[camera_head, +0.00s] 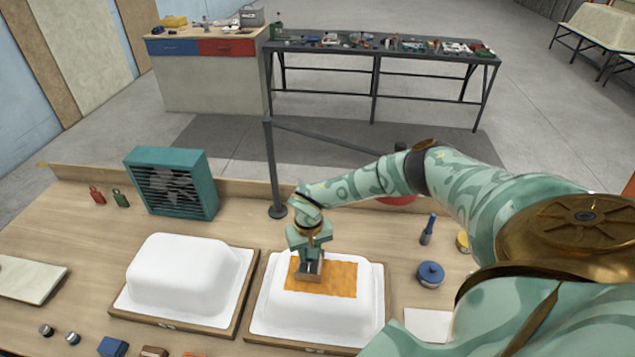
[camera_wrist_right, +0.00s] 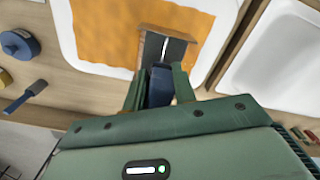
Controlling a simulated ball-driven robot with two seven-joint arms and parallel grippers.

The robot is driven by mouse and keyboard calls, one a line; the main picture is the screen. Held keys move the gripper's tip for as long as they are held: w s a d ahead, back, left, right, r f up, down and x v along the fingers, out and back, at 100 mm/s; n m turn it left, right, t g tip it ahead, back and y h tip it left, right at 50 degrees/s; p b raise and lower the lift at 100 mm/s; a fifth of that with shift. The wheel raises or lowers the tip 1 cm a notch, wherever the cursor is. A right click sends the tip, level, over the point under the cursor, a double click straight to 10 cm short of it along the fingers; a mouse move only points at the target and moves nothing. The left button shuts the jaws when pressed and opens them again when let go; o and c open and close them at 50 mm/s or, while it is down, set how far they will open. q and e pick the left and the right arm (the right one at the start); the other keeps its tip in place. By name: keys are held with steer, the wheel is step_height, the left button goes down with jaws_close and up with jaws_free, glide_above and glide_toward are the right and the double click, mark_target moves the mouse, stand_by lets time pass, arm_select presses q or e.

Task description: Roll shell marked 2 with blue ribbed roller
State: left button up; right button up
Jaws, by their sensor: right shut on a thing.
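Two white bathtub shells stand on wooden bases, a left one (camera_head: 185,272) and a right one (camera_head: 325,312). Their front labels are too small to read. An orange patch (camera_head: 335,278) covers part of the top of the right shell. My right gripper (camera_head: 309,250) is over that patch, shut on a tool with a dark blue handle (camera_wrist_right: 160,86). The tool's grey head (camera_wrist_right: 165,50) is at the patch and appears to touch it; ribs cannot be made out. The right shell (camera_wrist_right: 220,10) also shows around the patch in the wrist view. My left gripper is not in view.
A teal fan box (camera_head: 172,182) stands behind the left shell. A blue-handled tool (camera_head: 427,230), a blue round tin (camera_head: 430,274) and a white sheet (camera_head: 428,325) lie right of the right shell. A dark post (camera_head: 272,170) rises behind the shells. Small items line the front edge.

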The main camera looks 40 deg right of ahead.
steer(key=shift+w+a+f+b, duration=0.2)
steer(key=shift+w+a+b, duration=0.65)
steer(key=shift+w, duration=0.1)
steer(key=shift+w+a+r, duration=0.1)
steer(key=shift+w+a, duration=0.2)
steer(key=shift+w, duration=0.05)
steer(key=shift+w+a+b, duration=0.8)
steer(key=shift+w+b, duration=0.25)
steer(key=shift+b, duration=0.05)
steer(key=shift+w+a, duration=0.25)
steer(key=shift+r, duration=0.1)
steer(key=shift+r, duration=0.1)
steer(key=shift+d+r, duration=0.1)
steer(key=shift+r, duration=0.15)
step_height(320, 180, up, 5)
steer(key=p, duration=0.5)
steer(key=shift+r, duration=0.2)
